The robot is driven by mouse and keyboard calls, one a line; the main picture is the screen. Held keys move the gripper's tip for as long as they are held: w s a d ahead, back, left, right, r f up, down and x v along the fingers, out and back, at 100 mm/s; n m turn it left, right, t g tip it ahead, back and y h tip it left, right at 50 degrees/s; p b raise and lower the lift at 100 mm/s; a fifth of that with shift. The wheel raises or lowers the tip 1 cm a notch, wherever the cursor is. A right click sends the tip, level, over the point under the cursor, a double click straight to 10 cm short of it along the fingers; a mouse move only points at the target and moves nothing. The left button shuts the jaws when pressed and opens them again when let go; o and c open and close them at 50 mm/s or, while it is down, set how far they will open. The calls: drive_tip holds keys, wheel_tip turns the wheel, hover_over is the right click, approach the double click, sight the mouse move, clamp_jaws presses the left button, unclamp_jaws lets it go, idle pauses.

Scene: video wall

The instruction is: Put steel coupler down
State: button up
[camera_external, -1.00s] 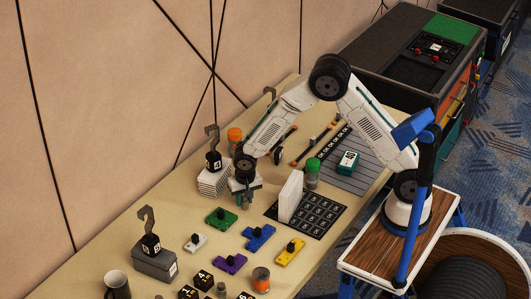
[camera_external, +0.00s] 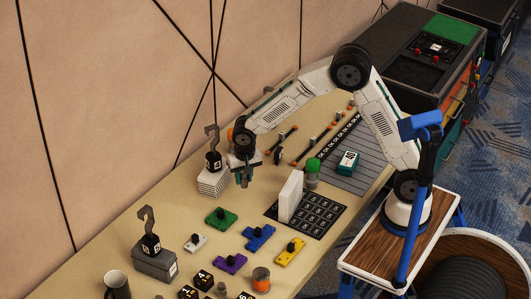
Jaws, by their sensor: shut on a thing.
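My gripper (camera_external: 244,181) points down above the tan table (camera_external: 165,215), just right of a white stack with a black hook weight. It is shut on a small grey thing at its fingertips, which I take to be the steel coupler. The coupler is too small and too covered by the fingers to make out its shape. It appears to hang above the tabletop with clear table below it.
The white stack (camera_external: 213,182) stands close on the left. A green knobbed piece (camera_external: 221,217) and a blue one (camera_external: 259,237) lie nearer. A dark gridded mat (camera_external: 318,212) with an upright white panel (camera_external: 291,196) is to the right. Bare table lies between.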

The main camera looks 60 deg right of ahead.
drive_tip(key=w+d+r+m, duration=0.1)
drive_tip(key=d+r+m, duration=0.2)
drive_tip(key=d, duration=1.2)
drive_tip(key=m, duration=0.5)
hover_over(349, 158)
drive_tip(key=shift+g+h, duration=0.3)
drive_tip(key=shift+g, duration=0.1)
drive_tip(key=f, duration=0.4)
drive_tip(key=shift+s+a, duration=0.15)
drive_tip(key=shift+a, duration=0.1)
drive_tip(key=shift+f, duration=2.2)
drive_tip(key=shift+f, duration=0.1)
